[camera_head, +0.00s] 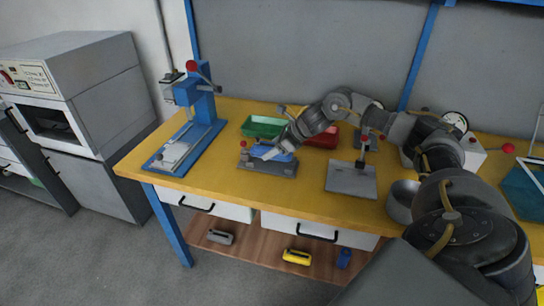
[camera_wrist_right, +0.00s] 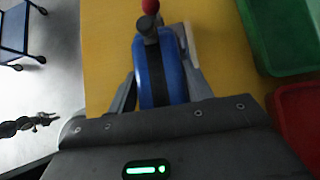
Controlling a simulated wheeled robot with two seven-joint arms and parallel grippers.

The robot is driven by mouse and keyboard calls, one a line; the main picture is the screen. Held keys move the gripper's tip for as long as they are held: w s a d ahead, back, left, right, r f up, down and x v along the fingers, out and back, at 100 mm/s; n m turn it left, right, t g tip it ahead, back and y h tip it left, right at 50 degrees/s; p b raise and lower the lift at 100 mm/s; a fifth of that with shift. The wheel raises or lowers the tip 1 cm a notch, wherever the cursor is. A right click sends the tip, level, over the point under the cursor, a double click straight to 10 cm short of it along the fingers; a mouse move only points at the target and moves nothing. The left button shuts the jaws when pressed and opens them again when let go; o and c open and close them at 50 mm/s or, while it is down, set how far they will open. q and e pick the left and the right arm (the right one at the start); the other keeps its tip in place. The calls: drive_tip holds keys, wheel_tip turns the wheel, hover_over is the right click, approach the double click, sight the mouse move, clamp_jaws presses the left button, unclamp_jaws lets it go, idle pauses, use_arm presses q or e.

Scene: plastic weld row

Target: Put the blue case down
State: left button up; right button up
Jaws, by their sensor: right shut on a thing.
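The blue case (camera_head: 262,153) is at a dark grey fixture (camera_head: 280,169) on the yellow bench, with the gripper partly over it. I cannot tell whether it rests on the fixture or is just above it. My right gripper (camera_head: 273,154) reaches in from the right and is shut on the case. In the right wrist view the blue case (camera_wrist_right: 174,78), with a black band, sits between the two fingers (camera_wrist_right: 160,97). A red-knobbed clamp (camera_wrist_right: 149,28) stands at its far end. A dark jointed shape at the left there may be part of my left arm.
A green bin (camera_head: 262,123) and a red bin (camera_head: 324,138) stand behind the fixture. A blue press (camera_head: 195,114) is to the left, a grey plate stand (camera_head: 350,181) to the right. Bare bench (camera_head: 222,179) lies in front and left of the fixture.

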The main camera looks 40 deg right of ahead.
drive_tip(key=shift+w+d+f, duration=0.15)
drive_tip(key=shift+f, duration=0.15)
wheel_tip(320, 180, down, 2)
drive_tip(key=shift+f+p, duration=0.25)
drive_tip(key=shift+p, duration=0.2)
drive_tip(key=shift+f, duration=0.25)
drive_tip(key=o, duration=1)
use_arm(q)
drive_tip(key=shift+s+d+r, duration=0.1)
drive_tip(key=shift+d+r, duration=0.25)
drive_tip(key=shift+d, duration=0.3)
drive_tip(key=shift+a, duration=0.1)
